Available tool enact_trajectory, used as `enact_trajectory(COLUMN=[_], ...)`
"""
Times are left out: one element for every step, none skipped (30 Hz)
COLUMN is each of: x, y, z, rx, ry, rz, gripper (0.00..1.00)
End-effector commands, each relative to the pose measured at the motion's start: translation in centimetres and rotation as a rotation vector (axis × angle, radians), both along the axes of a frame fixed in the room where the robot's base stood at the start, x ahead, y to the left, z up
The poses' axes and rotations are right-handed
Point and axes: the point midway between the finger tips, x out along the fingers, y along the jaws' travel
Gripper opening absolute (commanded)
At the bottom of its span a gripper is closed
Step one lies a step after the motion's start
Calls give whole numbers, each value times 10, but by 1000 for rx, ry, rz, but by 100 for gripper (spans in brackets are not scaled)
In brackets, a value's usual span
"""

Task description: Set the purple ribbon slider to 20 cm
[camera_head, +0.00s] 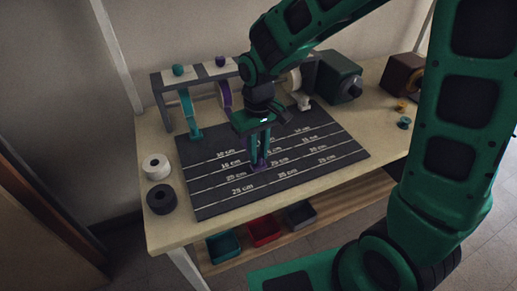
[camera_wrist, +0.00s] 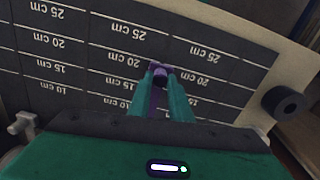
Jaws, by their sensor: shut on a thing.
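The purple ribbon slider (camera_head: 260,165) is at the tips of my gripper (camera_head: 259,161), low over the dark measuring board (camera_head: 205,205). In the wrist view the purple slider (camera_wrist: 158,70) sits between the two teal fingers of my gripper (camera_wrist: 160,80), which are shut on it. It lies level with the row of 20 cm labels; its exact offset from the printed line is hard to tell. A strip of purple ribbon shows between the fingers.
A teal ribbon with its slider (camera_head: 195,133) hangs left of the purple spool. A white roll (camera_head: 156,166) and a black roll (camera_head: 161,199) lie left of the board. Dark green (camera_head: 338,80) and brown (camera_head: 402,75) machines stand at the back right. Coloured bins (camera_head: 263,232) are below.

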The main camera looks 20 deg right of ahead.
Motion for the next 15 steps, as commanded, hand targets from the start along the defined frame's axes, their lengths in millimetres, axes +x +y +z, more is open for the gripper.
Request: enact_trajectory(x=[1, 1, 2, 1, 1, 1, 1, 1, 1, 1, 1, 1, 1, 1, 1], y=[-1, 0, 0, 0, 0, 0, 0, 0, 0, 0, 1, 1, 1, 1, 1], z=[1, 1, 1, 1, 1, 1, 1, 1, 1, 0, 0, 1, 1, 1, 2], rx=[-1, -1, -1, -2, -2, -2, -2, -2, -2, -2, -2, -2, -2, -2, -2], ry=[-3, -3, -3, -4, -4, -3, -3, -3, -2, -2, -2, -2, -2, -2, -2], rz=[-3, -3, -3, -2, -2, -1, -1, -1, -1, -1, 0, 0, 0, 0, 0], gripper=[0, 0, 23, 30, 37, 37, 37, 37, 37, 37, 37, 37, 37, 37, 37])
